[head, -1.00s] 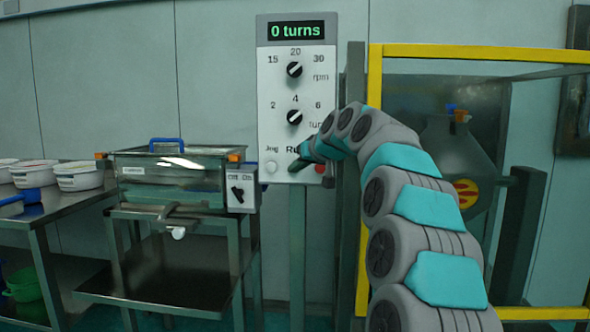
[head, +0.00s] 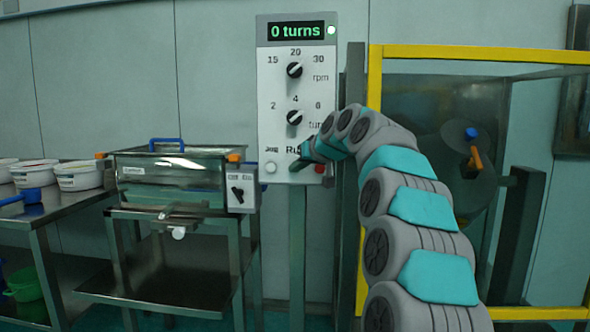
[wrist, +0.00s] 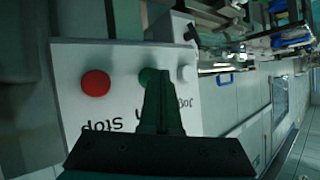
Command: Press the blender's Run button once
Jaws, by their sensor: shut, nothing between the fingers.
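In the head view the button is hidden behind the gripper. In the wrist view the green Run button (wrist: 146,76) shows partly behind the gripper's tips (wrist: 158,74); I cannot tell whether they touch. The blender vessel (head: 462,180) is tilted inside the yellow-framed guard (head: 376,110).
The red Stop button (wrist: 96,83) and pale Jog button (wrist: 184,74) flank Run. Two black knobs, the rpm knob (head: 294,70) and turns knob (head: 295,117), sit above. A sieve unit (head: 170,180) stands left of the panel, beside a steel table (head: 40,218) with white tubs (head: 78,178).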

